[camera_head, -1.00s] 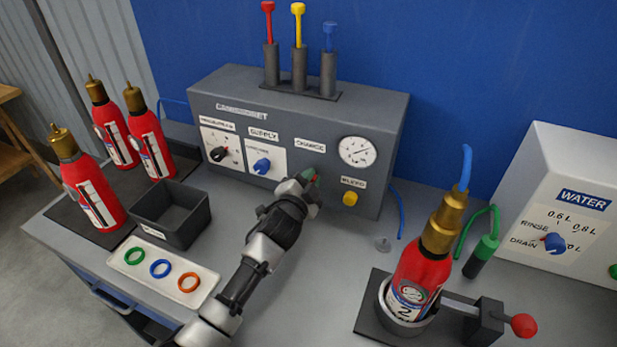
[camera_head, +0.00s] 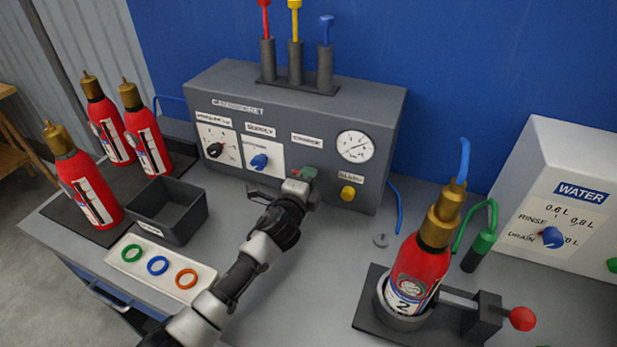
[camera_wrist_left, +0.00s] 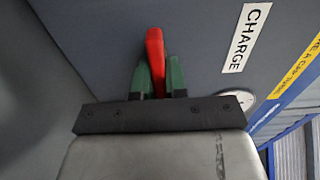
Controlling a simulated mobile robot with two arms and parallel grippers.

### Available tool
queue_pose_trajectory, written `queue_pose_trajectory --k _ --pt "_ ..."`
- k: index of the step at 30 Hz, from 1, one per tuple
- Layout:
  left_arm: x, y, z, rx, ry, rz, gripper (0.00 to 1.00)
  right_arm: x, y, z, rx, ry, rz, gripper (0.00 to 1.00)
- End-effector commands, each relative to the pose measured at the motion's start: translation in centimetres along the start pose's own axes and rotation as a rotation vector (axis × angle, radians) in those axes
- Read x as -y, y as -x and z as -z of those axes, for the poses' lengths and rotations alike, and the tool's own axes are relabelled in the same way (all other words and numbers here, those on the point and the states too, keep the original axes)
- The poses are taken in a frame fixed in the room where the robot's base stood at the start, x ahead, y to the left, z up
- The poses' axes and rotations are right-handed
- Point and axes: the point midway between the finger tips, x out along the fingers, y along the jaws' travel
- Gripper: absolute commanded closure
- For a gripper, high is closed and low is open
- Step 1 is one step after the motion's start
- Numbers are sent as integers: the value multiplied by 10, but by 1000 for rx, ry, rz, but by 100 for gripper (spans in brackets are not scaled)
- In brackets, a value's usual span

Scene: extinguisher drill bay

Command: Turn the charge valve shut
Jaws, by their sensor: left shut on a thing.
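The charge valve's red handle (camera_wrist_left: 154,48) shows in the left wrist view, beside the CHARGE label (camera_wrist_left: 246,38) on the grey panel. My left gripper (camera_wrist_left: 156,75) is shut on this handle, with one green fingertip on each side of it. In the head view my left gripper (camera_head: 303,175) is at the panel front, below the CHARGE label (camera_head: 307,139) and left of the yellow bleed knob (camera_head: 347,193). There the gripper mostly hides the valve. My right gripper is not in view.
The grey cabinet (camera_head: 240,85) carries a gauge (camera_head: 355,146) and a blue supply knob (camera_head: 259,161). A red extinguisher (camera_head: 420,270) stands in a holder at right. A ring tray (camera_head: 130,268) and an open dark bin (camera_head: 168,212) lie left of my arm.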

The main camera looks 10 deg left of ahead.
Motion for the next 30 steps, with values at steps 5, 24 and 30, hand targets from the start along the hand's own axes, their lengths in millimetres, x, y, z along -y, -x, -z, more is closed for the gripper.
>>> queue_pose_trajectory --k 5,24,30 --pt "-1 0 0 0 -18 -2 100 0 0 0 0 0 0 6" --pt "-1 0 0 0 -18 -1 62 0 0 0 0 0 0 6" --pt "-1 3 0 0 -17 -1 62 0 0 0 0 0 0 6"
